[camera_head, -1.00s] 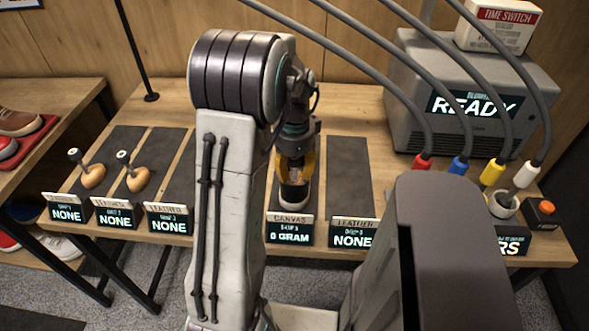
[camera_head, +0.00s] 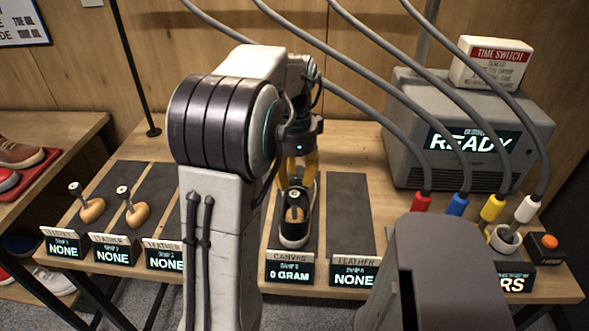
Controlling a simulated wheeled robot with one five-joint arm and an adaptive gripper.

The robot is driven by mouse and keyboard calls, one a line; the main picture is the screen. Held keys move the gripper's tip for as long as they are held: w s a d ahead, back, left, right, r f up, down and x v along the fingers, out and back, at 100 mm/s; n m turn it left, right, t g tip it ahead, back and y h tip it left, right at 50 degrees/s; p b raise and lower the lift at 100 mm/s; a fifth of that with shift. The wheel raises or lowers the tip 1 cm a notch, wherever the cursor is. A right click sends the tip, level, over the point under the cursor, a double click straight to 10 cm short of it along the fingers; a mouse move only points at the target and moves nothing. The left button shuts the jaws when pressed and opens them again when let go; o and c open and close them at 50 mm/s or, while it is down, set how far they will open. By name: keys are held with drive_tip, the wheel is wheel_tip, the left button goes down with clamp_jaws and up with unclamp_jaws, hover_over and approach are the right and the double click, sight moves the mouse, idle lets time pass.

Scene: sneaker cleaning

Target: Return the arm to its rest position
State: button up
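My arm rises at the middle left and bends over the table. My gripper (camera_head: 298,172), with yellow fingers, hangs at its end over the mat labelled canvas. The finger tips are partly hidden behind a dark shoe (camera_head: 294,222) with a pale sole edge, so their gap is unclear. The shoe stands on the canvas mat (camera_head: 310,238), behind a display (camera_head: 287,272) reading 0 GRAM. I cannot tell whether the fingers touch the shoe.
Two wooden-headed brushes (camera_head: 92,209) lie on mats at the left. A grey machine (camera_head: 460,130) reading READY stands at the right, with thick hoses ending in coloured nozzles (camera_head: 457,205). The leather mat (camera_head: 349,215) is bare. A shoe shelf (camera_head: 50,128) stands at far left.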

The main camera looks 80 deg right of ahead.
drive_tip(key=shift+r, duration=1)
drive_tip(key=w+a+r+n+t+h, duration=0.1)
drive_tip(key=w+a+n, duration=0.6)
drive_tip(key=w, duration=0.3)
drive_tip(key=w+a+r+n, duration=0.1)
drive_tip(key=w+a+n, duration=0.65)
drive_tip(key=w, duration=0.35)
drive_tip(key=a+f+n+t, duration=0.1)
drive_tip(key=a+f+n, duration=0.1)
drive_tip(key=a+n, duration=0.7)
drive_tip(key=a+f+n+t+y, duration=0.1)
drive_tip(key=a+f+n, duration=0.1)
drive_tip(key=a+n, duration=0.6)
drive_tip(key=a, duration=0.6)
drive_tip(key=shift+a+n, duration=0.35)
drive_tip(key=shift+a, duration=0.05)
